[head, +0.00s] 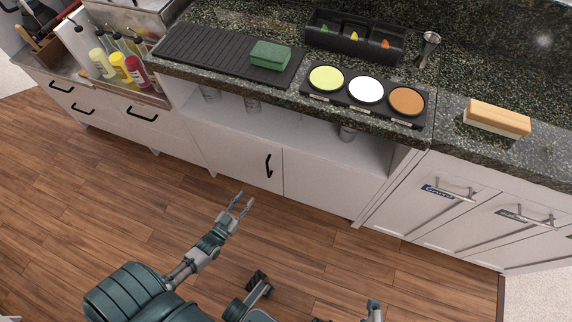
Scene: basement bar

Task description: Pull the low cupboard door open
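The low cupboard has a white left door (235,158) with a black vertical handle (268,166) near its right edge. A plain white panel (322,184) adjoins it on the right. The door looks shut, with only a thin seam between the two. My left gripper (243,204) is in front of the cupboard, below and left of the handle in the picture. Its two fingers are apart with nothing between them, and it does not touch the handle. A small grey part of mine at the bottom edge may belong to the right arm; its fingers cannot be made out.
A granite counter (200,95) above holds a black drain mat, a green sponge (271,55), a garnish tray (366,91) and a brush (497,118). Glasses stand on the open shelf (290,122). The wooden floor (130,190) is clear.

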